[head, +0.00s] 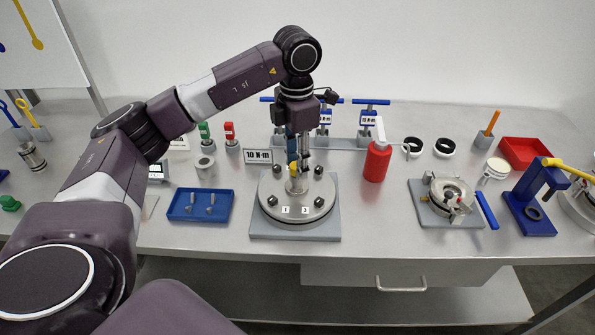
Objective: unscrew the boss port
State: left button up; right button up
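A round steel flange (270,213) with several dark bolts sits on a grey square base plate (262,231) at the middle of the bench. At its centre stands a short upright metal fitting (296,187), likely the boss port, with a small yellow part (293,169) just above it. My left gripper (299,168) points straight down over this centre, its fingers close around or beside the yellow part. The fingers and arm partly hide it, so I cannot tell whether they grip it. My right gripper is out of view.
A blue tray (174,213) with small metal parts lies to the left. A red bottle (377,163) stands right of the flange, and a "10 N·m" sign (258,156) behind it. Blue-handled valves (367,122) line the back. A clamp fixture (447,197) sits farther right.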

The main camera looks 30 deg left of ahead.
pick_arm(q)
jog(key=m+b, duration=0.1)
jog(key=m, duration=0.5)
jog(key=shift+m, duration=0.4)
jog(key=m, duration=0.6)
jog(key=shift+m+b, duration=0.35)
jog(key=shift+m, duration=0.05)
jog(key=m, duration=0.6)
jog(key=shift+b, duration=0.35)
jog(key=m, duration=0.6)
jog(key=shift+m, duration=0.4)
jog(key=shift+c, duration=0.6)
grip_shut()
jog(key=n, duration=0.5)
